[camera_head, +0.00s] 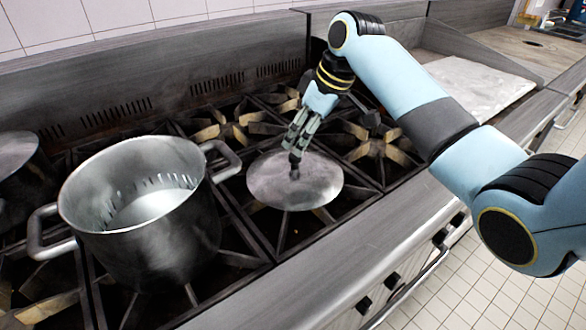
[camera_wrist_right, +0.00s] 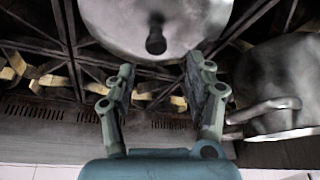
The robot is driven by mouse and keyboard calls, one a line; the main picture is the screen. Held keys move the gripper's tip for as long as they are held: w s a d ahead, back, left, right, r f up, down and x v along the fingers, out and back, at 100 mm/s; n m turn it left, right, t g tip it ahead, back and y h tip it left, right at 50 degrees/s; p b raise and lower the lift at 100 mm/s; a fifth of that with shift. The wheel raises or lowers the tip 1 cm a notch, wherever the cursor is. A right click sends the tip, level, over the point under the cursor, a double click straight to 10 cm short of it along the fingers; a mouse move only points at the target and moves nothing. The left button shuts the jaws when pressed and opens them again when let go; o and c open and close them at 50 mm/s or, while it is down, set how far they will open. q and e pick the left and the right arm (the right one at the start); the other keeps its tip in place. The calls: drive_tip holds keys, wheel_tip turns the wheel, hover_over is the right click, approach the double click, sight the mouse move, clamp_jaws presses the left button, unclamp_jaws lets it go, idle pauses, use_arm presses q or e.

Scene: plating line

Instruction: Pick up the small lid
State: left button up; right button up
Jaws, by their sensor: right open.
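The small lid (camera_head: 268,188) is a round grey metal disc with a dark upright knob (camera_head: 295,167). It lies flat on the stove grates, right of the pot. My right gripper (camera_head: 297,146) points down over the lid, with its fingertips close to the knob. In the right wrist view the lid (camera_wrist_right: 112,22) and its knob (camera_wrist_right: 156,38) show just beyond the fingertips. The fingers of the right gripper (camera_wrist_right: 160,68) are spread apart with nothing between them. My left gripper is not in view.
A large open metal pot (camera_head: 150,245) with two side handles stands left of the lid. It also shows at the right of the wrist view (camera_wrist_right: 275,80). Another dark metal vessel (camera_head: 18,175) is at the far left. The stove's front edge (camera_head: 330,265) is clear.

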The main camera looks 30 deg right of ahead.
sight(295, 156)
drive_tip(key=shift+w+a+f, duration=0.15)
drive_tip(key=shift+w+f, duration=0.05)
drive_tip(key=shift+f, duration=0.3)
drive_tip(key=shift+w+f, duration=0.2)
drive_tip(key=shift+f, duration=0.1)
drive_tip(key=x, duration=0.3)
drive_tip(key=p+x, duration=0.1)
drive_tip(key=shift+s+d+f, duration=0.1)
drive_tip(key=shift+d+f, duration=0.15)
drive_tip(key=shift+f, duration=0.35)
drive_tip(key=c, duration=1)
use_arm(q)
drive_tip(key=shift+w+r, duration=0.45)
use_arm(e)
clamp_jaws()
